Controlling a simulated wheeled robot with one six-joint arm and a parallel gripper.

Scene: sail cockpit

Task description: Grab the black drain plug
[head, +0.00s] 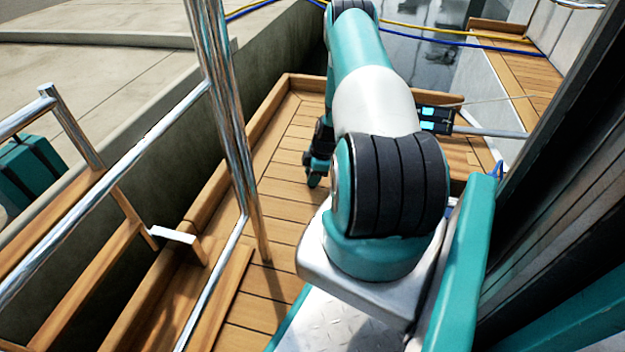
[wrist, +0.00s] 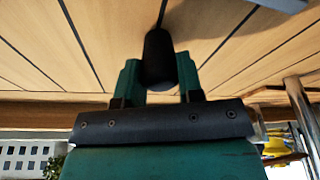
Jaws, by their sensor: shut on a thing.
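The black drain plug (wrist: 158,52) shows in the wrist view as a dark, rounded cylinder between the two green fingers of my gripper (wrist: 158,78). The fingers are shut on it, and its far end sticks out past the fingertips. Wooden planks lie behind it; I cannot tell whether the plug touches them. In the head view my gripper (head: 316,172) is partly hidden behind my arm, low over the cockpit's plank floor, and the plug cannot be made out there.
The plank floor (head: 285,190) has a raised wooden edge. A chrome rail and post (head: 226,110) stand at left. A tiller-like grey bar (head: 490,132) lies right of my arm. Blue and yellow ropes (head: 450,38) cross the back. Open planks lie left of my gripper.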

